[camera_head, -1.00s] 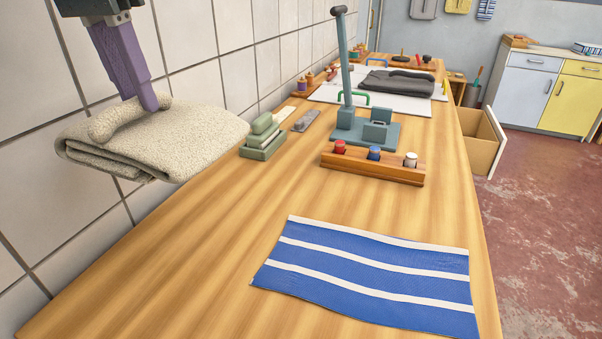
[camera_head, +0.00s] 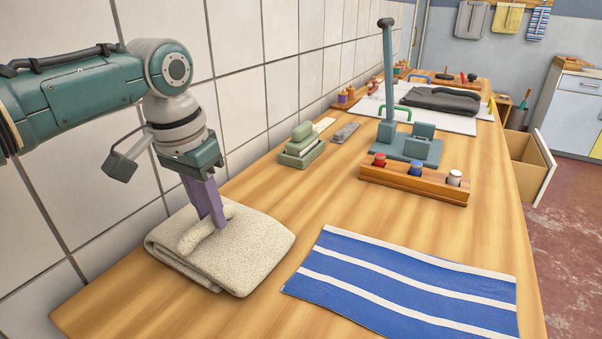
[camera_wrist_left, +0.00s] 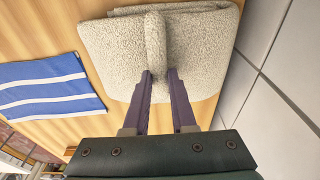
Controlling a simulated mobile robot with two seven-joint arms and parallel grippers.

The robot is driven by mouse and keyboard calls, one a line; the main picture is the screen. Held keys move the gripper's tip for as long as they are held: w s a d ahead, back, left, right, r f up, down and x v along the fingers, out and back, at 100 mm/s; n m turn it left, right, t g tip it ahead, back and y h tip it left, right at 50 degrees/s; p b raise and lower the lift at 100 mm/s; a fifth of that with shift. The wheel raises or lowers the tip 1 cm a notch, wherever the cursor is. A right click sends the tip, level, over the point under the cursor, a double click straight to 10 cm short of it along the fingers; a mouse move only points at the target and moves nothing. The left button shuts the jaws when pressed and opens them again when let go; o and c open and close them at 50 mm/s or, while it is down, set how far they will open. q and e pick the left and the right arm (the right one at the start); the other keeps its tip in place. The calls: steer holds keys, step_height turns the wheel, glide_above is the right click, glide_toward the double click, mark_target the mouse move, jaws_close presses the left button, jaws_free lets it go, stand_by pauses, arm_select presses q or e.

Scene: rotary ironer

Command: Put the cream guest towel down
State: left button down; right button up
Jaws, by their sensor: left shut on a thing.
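The cream guest towel (camera_head: 250,255) is a folded, speckled pad at the left of the wooden worktop, near the tiled wall. It appears to rest on the wood. My left gripper (camera_head: 220,222) comes down on it from above and is shut on a pinched-up ridge of its top layer. In the left wrist view the towel (camera_wrist_left: 105,50) lies flat beyond the fingers, and the ridge runs between the fingertips of the gripper (camera_wrist_left: 160,75). My right gripper is in neither view.
A blue cloth with white stripes (camera_head: 400,285) lies flat to the right of the towel. A green stacked block (camera_head: 303,150), a wooden rack with coloured knobs (camera_head: 415,185) and a green lever stand (camera_head: 390,100) are farther back. Bare wood separates them from the towel.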

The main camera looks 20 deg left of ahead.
mark_target(203, 222)
arm_select(q)
steer(key=c, duration=0.7)
jaws_free()
steer(key=shift+c, duration=0.2)
step_height(203, 222, up, 11)
steer(key=s+p, duration=0.2)
steer(key=s+d+f, duration=0.3)
steer(key=s+d, duration=0.1)
steer(key=s, duration=0.1)
steer(key=s+d+f+m, duration=0.1)
steer(key=s+d+f, duration=0.2)
steer(key=s, duration=0.2)
steer(key=s+d+f+m+t, duration=0.1)
steer(key=s+d+f, duration=0.3)
steer(key=s, duration=0.1)
steer(key=shift+s+d+h, duration=0.1)
steer(key=shift+d+h, duration=0.2)
steer(key=s+r+n, duration=0.1)
steer(key=s, duration=0.5)
steer(key=shift+s+a+r+t, duration=0.3)
steer(key=shift+t, duration=0.1)
